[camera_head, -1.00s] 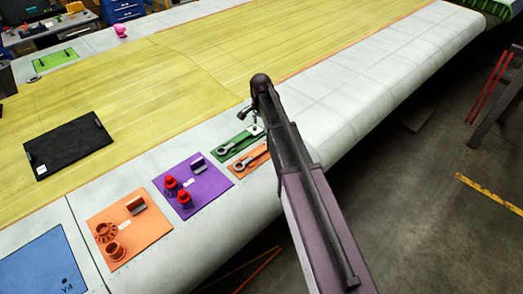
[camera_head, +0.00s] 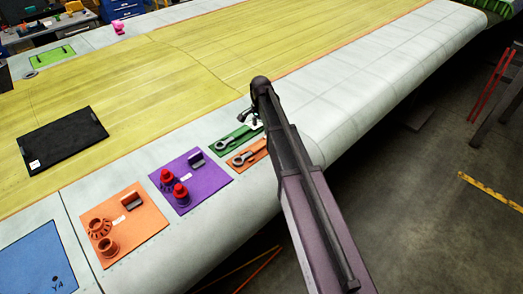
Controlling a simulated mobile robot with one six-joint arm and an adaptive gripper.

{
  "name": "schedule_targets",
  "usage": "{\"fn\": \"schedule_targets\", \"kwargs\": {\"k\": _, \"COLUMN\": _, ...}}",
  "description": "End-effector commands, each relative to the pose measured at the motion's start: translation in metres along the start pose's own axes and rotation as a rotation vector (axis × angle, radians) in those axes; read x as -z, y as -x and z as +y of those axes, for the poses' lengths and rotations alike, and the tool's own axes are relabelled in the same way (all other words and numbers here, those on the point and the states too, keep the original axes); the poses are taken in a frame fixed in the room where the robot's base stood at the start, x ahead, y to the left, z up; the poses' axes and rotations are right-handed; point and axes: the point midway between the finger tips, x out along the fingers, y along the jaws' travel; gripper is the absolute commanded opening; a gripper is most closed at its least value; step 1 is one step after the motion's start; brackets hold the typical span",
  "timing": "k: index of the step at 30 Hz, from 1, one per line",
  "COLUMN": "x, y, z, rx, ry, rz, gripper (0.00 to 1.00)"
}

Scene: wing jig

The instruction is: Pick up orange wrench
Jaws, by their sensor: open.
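A grey-looking wrench (camera_head: 241,159) lies on a small orange mat (camera_head: 237,169) on the pale wing surface. Its right end is hidden behind my arm. A second grey-looking wrench (camera_head: 224,147) lies on a green mat (camera_head: 242,133) just behind it. My gripper (camera_head: 254,124) is small and partly hidden behind my arm, over the right end of the green mat. It is open and appears to hold nothing. Its height above the mats is hard to tell.
A purple mat (camera_head: 211,184) with red-topped parts and an orange mat (camera_head: 149,227) with orange parts lie to the left. The wing's front edge drops to the floor.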

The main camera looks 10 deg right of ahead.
Motion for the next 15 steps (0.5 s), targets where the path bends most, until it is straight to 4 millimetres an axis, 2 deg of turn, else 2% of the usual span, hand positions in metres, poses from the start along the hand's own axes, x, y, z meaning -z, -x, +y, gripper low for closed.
{"fn": "schedule_targets", "kwargs": {"k": 1, "x": 0.000, "y": -0.008, "z": 0.000, "rx": 0.000, "ry": 0.000, "rz": 0.000, "gripper": 0.80}}
{"fn": "schedule_targets", "kwargs": {"k": 6, "x": 0.000, "y": -0.021, "z": 0.000, "rx": 0.000, "ry": 0.000, "rz": 0.000, "gripper": 0.80}}
{"fn": "schedule_targets", "kwargs": {"k": 15, "x": 0.000, "y": -0.037, "z": 0.000, "rx": 0.000, "ry": 0.000, "rz": 0.000, "gripper": 0.80}}
